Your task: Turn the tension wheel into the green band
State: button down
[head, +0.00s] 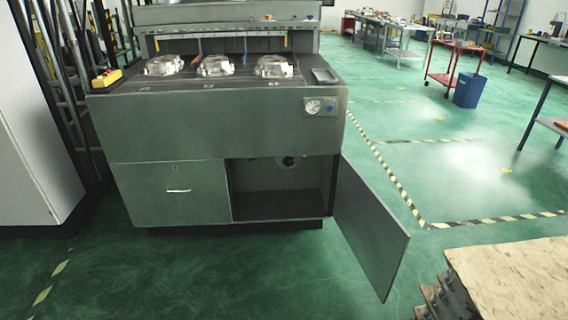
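A grey machine bench (200,128) stands ahead with its lower right compartment open. My gripper is not in view.
The cabinet door (370,226) hangs open, swung out to the right of the compartment. Three aluminium castings (215,66) sit on the bench top. A wooden-topped stack (515,275) stands near right. Green floor (220,275) is clear before the bench.

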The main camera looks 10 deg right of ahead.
aim_at(289, 161)
jog(key=i, duration=0.85)
jog(key=z, duration=0.1)
jog(key=k, duration=0.65)
jog(key=u, duration=0.35)
jog(key=i, duration=0.45)
jog(key=u, duration=0.65)
jog(key=i, duration=0.65)
jog(key=u, duration=0.2)
